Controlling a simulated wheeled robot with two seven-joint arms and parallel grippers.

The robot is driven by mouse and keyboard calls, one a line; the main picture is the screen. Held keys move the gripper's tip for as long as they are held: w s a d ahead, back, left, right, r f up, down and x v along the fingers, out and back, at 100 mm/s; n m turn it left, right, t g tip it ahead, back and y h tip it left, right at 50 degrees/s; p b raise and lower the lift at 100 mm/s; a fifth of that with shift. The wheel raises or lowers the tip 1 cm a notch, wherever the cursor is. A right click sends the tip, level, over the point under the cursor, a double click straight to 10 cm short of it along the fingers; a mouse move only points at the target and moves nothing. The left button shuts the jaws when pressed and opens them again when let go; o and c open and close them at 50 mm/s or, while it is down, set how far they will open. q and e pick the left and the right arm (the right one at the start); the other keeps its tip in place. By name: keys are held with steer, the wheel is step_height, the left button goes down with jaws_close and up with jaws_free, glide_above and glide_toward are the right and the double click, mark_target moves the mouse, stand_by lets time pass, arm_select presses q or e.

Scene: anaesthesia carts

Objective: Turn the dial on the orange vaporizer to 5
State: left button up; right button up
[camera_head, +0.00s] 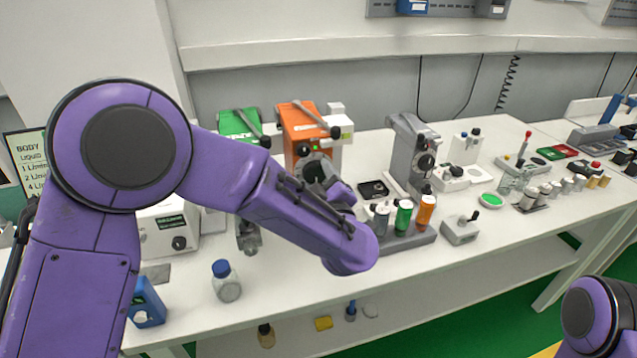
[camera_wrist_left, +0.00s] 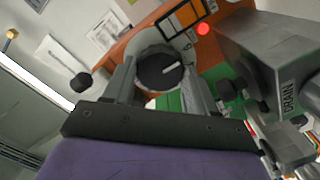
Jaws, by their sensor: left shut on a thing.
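The orange vaporizer (camera_head: 297,120) stands on the white bench, left of the middle in the head view. Its dark round dial (camera_head: 312,170) is on the front face. In the left wrist view the dial (camera_wrist_left: 160,68) shows a white pointer line, with a numeral on the scale beside it. My left gripper (camera_head: 322,184) is at the front of the vaporizer, partly hidden by my purple forearm. In the left wrist view its fingers (camera_wrist_left: 163,84) stand on either side of the dial, and the gripper is shut on it. My right gripper is out of view.
A green vaporizer (camera_head: 240,124) stands left of the orange one, and a grey machine (camera_head: 411,150) stands to the right. Close in front are bottles in a grey rack (camera_head: 410,243). A blue-capped jar (camera_head: 226,283) is near the front edge.

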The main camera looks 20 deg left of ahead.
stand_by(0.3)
arm_select(q)
steer(key=o, duration=1.1)
steer(key=shift+c, duration=0.2)
steer(key=shift+s+f, duration=0.1)
